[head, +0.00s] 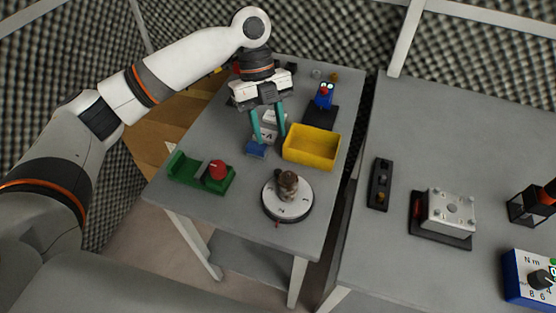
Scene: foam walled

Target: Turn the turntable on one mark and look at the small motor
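The turntable (290,211) is a white disc with dark marks and a dark rim, near the front right of the left table. A small brownish motor (288,184) stands upright on it. A small red spot shows at the disc's front edge. My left gripper (267,138) points down behind the turntable, its two teal fingers apart. A white block with a letter and a blue block (256,149) show near the fingertips; I see nothing clearly clamped between them. The gripper is apart from the turntable. My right gripper is out of view.
A yellow bin (311,147) stands right of the fingers. A green fixture with a red knob (217,169) lies left of the turntable. A blue device (323,96) stands behind the bin. A second grey table (430,120) at right holds a metal block (447,212) and other devices.

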